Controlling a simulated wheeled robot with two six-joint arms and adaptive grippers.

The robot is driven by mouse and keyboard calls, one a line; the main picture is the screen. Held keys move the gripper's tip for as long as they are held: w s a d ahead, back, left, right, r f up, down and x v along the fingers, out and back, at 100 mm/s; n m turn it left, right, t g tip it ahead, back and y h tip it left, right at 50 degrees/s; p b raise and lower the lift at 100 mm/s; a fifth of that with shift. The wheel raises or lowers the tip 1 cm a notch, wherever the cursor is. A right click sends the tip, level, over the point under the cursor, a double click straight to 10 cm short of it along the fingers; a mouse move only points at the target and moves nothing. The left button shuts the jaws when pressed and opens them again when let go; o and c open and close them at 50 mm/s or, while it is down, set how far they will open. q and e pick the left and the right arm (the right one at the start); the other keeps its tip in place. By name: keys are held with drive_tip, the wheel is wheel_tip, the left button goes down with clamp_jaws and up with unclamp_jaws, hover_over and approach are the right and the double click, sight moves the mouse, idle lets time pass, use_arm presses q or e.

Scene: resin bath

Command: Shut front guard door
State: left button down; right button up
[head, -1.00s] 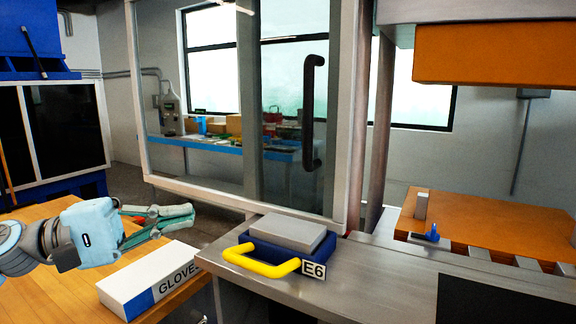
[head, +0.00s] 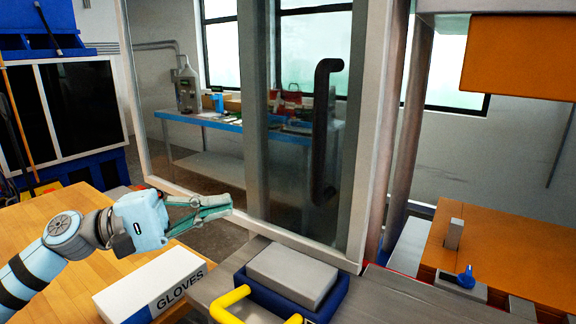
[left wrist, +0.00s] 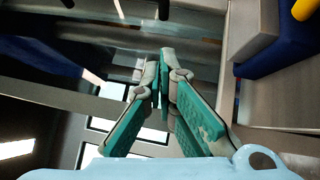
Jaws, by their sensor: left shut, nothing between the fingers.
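The front guard door (head: 205,130) is a clear panel in a pale metal frame with a black vertical handle (head: 321,130) near its right side. It stands to the left of the press opening, which shows uncovered at the right. My left gripper (head: 230,204) is in front of the door's lower edge, below and left of the handle. Its green-padded fingers (left wrist: 166,60) are closed together with nothing between them. I cannot tell whether the fingertips touch the door frame. My right gripper is not in view.
A blue tray with a grey block (head: 293,274) and yellow handle (head: 228,303) sits on the metal ledge below the door. A gloves box (head: 150,287) lies on the wooden table (head: 50,212). Orange platens (head: 520,62) stand at the right.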

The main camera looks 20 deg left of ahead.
sight(270, 191)
use_arm(q)
drive_tip(key=p+x, duration=0.2)
drive_tip(key=x, duration=0.1)
drive_tip(key=s+p+x, duration=0.1)
drive_tip(key=p+x, duration=0.2)
drive_tip(key=x, duration=0.1)
drive_tip(key=d+p+x, duration=0.1)
drive_tip(key=p+x, duration=0.1)
drive_tip(key=x, duration=0.1)
drive_tip(key=shift+s+d+r+p, duration=0.15)
drive_tip(key=shift+s+d+p, duration=0.05)
drive_tip(key=shift+s+p, duration=0.1)
drive_tip(key=shift+s+d, duration=0.25)
drive_tip(key=shift+d, duration=0.25)
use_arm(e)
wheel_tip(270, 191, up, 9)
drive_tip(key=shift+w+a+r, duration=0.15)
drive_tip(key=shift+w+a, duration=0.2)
use_arm(q)
drive_tip(key=shift+w, duration=0.15)
